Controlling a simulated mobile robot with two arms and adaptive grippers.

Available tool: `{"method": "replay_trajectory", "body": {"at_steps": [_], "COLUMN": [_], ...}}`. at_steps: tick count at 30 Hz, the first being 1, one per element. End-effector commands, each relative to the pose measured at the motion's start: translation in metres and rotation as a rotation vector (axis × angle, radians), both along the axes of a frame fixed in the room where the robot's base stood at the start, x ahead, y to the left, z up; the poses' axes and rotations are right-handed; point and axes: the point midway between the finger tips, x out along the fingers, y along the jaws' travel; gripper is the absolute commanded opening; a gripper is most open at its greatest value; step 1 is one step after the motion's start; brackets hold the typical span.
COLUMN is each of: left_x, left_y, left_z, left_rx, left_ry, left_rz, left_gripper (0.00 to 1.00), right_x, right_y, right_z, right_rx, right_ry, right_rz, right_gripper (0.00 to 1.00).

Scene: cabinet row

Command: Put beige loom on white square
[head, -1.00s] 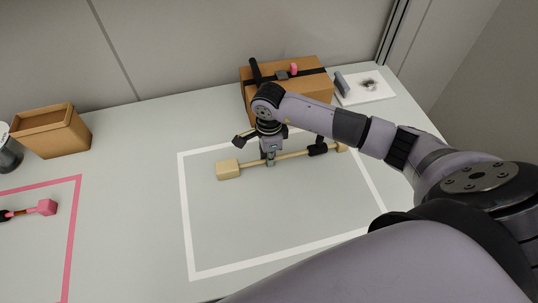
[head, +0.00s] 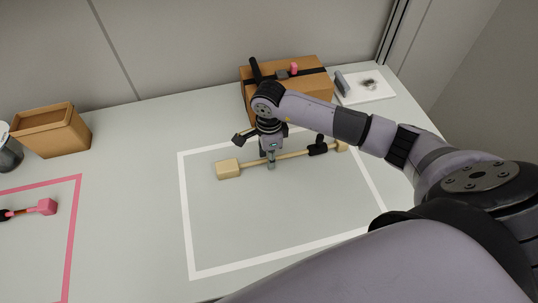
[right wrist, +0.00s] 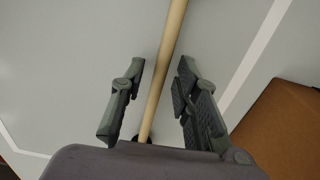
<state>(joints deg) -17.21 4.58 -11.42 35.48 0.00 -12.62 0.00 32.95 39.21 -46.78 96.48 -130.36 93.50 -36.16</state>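The beige loom is a long thin rod with a beige block (head: 228,169) at its left end and another at its right end. It lies slanted inside the white square (head: 185,220), a white outline on the table, towards its back edge. A dark piece (head: 317,148) sits by the rod near the right end. My right gripper (head: 271,163) is over the middle of the rod. In the right wrist view the rod (right wrist: 163,75) runs between the two spread fingers (right wrist: 158,92), with gaps on both sides. My left gripper is not in view.
A cardboard box (head: 312,85) with a black strap and a pink item stands behind the square. A white board (head: 368,88) lies at its right. A brown open bin (head: 70,140) and a pink outline (head: 71,235) with a pink-ended tool (head: 46,207) are left.

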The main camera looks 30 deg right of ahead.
Motion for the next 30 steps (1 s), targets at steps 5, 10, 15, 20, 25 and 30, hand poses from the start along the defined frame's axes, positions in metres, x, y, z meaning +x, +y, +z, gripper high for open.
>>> {"method": "replay_trajectory", "body": {"at_steps": [5, 10, 15, 20, 25, 30], "left_x": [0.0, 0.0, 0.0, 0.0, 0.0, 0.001], "left_y": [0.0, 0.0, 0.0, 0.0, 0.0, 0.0], "left_z": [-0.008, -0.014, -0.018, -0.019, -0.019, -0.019], "left_rx": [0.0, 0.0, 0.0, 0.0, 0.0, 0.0], "left_ry": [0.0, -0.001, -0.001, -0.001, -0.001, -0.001], "left_rz": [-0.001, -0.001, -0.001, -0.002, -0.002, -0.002], "left_gripper": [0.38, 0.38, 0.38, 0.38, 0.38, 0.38], "right_x": [0.003, 0.002, 0.002, 0.001, 0.001, 0.001], "right_y": [-0.001, -0.001, -0.001, 0.0, 0.0, 0.0], "right_z": [0.032, 0.07, 0.099, 0.113, 0.117, 0.117], "right_rx": [0.0, -0.002, -0.002, -0.001, -0.001, -0.001], "right_ry": [-0.009, -0.009, -0.006, -0.003, -0.002, -0.002], "right_rz": [0.001, 0.002, 0.001, 0.0, 0.0, 0.0], "right_gripper": [0.29, 0.29, 0.29, 0.29, 0.29, 0.29]}}
